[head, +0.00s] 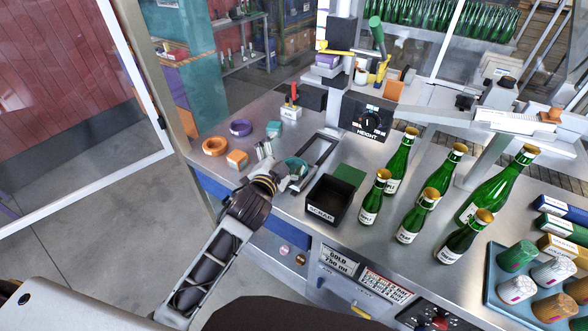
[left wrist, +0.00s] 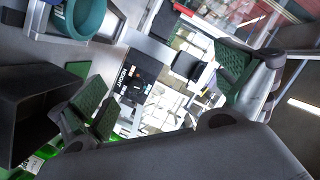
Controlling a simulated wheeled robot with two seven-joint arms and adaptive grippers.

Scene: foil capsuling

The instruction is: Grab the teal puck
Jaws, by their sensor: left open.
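The teal puck (head: 297,167) is round with a raised rim and a hollow top. In the left wrist view the puck (left wrist: 88,18) is at the upper left, on a grey holder, outside the gap between the green-padded fingers of the open left gripper (left wrist: 165,88). I cannot tell whether a finger touches it. My right gripper is not in view.
A black open bin (head: 327,202) stands right of the puck. Several green bottles (head: 407,217) stand farther right.

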